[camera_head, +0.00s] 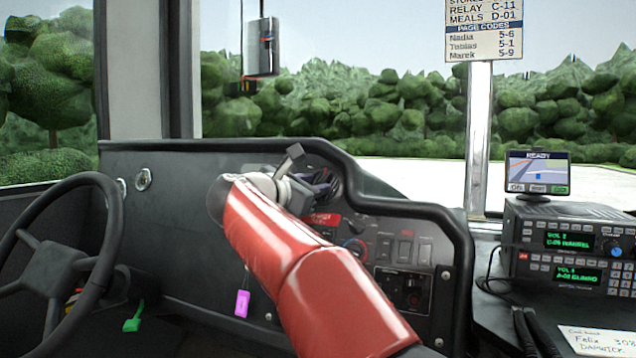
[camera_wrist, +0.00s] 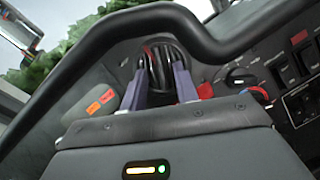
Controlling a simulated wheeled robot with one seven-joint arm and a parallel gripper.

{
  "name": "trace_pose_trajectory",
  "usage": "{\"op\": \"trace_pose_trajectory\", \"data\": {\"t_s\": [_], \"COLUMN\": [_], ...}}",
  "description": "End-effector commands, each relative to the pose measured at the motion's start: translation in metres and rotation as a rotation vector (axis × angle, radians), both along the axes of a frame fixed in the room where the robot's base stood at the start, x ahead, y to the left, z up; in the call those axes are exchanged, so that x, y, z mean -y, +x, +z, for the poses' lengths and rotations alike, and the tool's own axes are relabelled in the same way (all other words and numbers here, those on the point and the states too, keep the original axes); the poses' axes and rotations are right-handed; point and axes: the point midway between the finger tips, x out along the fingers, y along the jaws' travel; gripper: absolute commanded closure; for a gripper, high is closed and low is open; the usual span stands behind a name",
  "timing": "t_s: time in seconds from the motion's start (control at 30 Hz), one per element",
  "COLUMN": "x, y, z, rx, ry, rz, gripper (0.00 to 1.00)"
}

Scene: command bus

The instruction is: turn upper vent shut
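The upper vent, a round dark vent with curved slats, sits high on the dashboard below its raised rim. It shows in the wrist view (camera_wrist: 161,57) and partly behind my gripper in the head view (camera_head: 336,180). My gripper (camera_wrist: 159,82) has two dark purple fingers standing apart, pointing at the vent. One finger is at each side of the vent's lower part, with slats visible between them. I cannot tell whether the fingertips touch the vent. In the head view the gripper (camera_head: 322,190) is small and partly hidden by my red arm.
The black dashboard rim (camera_wrist: 165,15) curves close above the vent. A steering wheel (camera_head: 75,255) stands left; a radio stack (camera_head: 570,255) and small screen (camera_head: 538,172) stand right.

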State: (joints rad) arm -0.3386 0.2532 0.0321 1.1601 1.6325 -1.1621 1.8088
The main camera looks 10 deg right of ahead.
Motion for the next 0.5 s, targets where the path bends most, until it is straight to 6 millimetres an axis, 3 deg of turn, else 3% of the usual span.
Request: {"op": "trace_pose_trajectory", "data": {"t_s": [0.2,0.5], "x": [0.016,0.017], "y": [0.016,0.017], "z": [0.000,0.000], "rx": [-0.001,0.000], "ry": [-0.001,-0.001], "rz": [0.000,0.001], "gripper": [0.70,0.70]}}
